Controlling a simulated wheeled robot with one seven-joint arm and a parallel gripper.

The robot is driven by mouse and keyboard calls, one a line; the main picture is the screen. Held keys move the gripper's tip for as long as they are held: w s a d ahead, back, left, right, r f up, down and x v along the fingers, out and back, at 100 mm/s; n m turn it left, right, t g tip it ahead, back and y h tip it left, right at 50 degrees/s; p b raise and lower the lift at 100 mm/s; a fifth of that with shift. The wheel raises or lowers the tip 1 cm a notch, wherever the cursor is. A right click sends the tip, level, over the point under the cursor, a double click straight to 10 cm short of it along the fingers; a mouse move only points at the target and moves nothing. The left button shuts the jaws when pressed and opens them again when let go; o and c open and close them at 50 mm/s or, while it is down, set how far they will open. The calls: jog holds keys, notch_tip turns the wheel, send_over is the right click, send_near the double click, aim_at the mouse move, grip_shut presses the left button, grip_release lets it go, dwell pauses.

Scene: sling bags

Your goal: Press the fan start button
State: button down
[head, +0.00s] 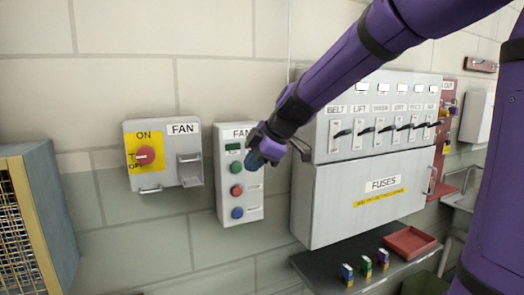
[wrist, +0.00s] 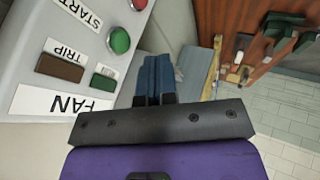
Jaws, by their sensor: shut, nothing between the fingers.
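The fan control box (head: 227,205) is a pale grey panel on the wall with a FAN label. Its green button (head: 236,168) sits above a red button (head: 236,190) and a blue button (head: 237,212). In the wrist view the panel appears upside down, with the green button (wrist: 119,40) beside a START label (wrist: 80,14). My gripper (head: 256,160) is shut and empty, just right of the green button in the head view. Its blue fingers (wrist: 157,78) show near the panel's edge in the wrist view, apart from the button in the picture; the depth gap is unclear.
Left of the panel is a FAN isolator box (head: 190,150) with a red ON/OFF knob (head: 146,155). To the right is a large fuse cabinet (head: 340,200) with several levers. A shelf (head: 330,268) below it holds small coloured fuses and a red tray (head: 410,241).

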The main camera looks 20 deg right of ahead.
aim_at(237, 168)
jog(key=shift+w+a+f, duration=0.15)
jog(key=shift+w+f, duration=0.25)
jog(key=shift+w, duration=0.5)
jog(key=shift+w+a+f, duration=0.2)
jog(key=shift+w+f, duration=0.15)
jog(key=shift+w, duration=0.55)
jog(key=shift+w+a+f, duration=0.15)
jog(key=shift+w+f, duration=0.25)
jog(key=shift+w, duration=0.5)
